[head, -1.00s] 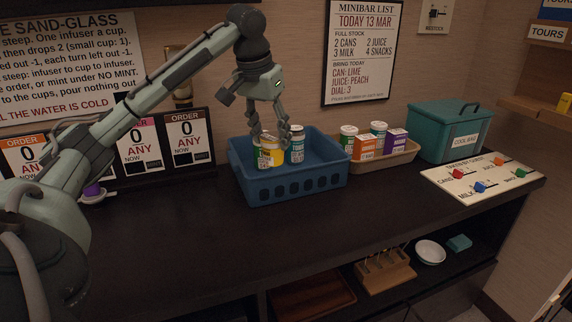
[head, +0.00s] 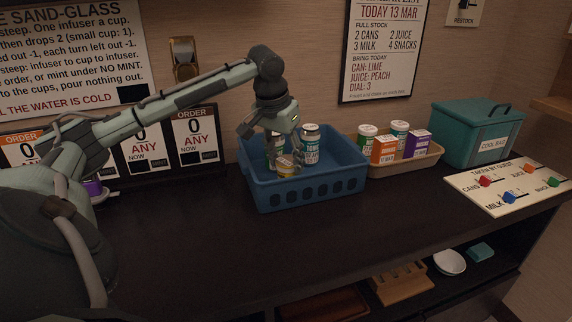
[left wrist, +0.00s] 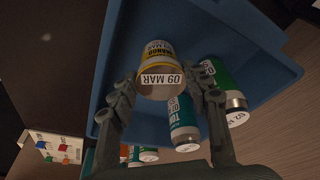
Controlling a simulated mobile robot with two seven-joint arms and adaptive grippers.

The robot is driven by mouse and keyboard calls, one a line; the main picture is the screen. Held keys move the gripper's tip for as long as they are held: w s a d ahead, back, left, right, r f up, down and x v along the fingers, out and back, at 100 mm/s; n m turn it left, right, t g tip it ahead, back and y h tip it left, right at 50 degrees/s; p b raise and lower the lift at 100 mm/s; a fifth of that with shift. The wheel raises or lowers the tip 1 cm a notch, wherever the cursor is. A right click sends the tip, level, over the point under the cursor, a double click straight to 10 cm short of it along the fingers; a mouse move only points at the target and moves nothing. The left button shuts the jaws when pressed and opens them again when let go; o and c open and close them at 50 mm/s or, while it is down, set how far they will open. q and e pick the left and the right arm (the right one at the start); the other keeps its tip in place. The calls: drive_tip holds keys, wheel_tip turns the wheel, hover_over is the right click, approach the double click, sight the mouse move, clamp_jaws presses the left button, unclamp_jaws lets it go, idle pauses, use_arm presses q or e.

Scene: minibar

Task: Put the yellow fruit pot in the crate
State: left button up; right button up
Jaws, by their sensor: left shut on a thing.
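The yellow fruit pot (head: 287,168) is inside the blue crate (head: 318,192), near its front left part. My left gripper (head: 284,153) reaches down into the crate and is shut on the pot. In the left wrist view the pot (left wrist: 158,53) sits between the two fingers, its end label reading 09 MAR. In the crate with it stand a teal and white can (head: 310,147), right of the pot, and a green and white can (left wrist: 222,80), partly hidden by the gripper in the head view. I cannot tell whether the pot touches the crate floor. My right gripper is not in view.
A tan tray (head: 408,165) with several cans and boxes stands right of the crate. Beyond it are a teal cool bag (head: 475,135) and a white board with coloured sliders (head: 515,205). Order signs (head: 195,140) stand at the left. The dark counter (head: 210,230) in front is clear.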

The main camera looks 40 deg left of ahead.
use_arm(q)
drive_tip(key=shift+f, duration=0.75)
drive_tip(key=o, duration=1.2)
drive_tip(key=shift+f, duration=0.1)
drive_tip(key=shift+o, duration=0.2)
drive_tip(key=v, duration=1.2)
drive_tip(key=shift+w, duration=0.1)
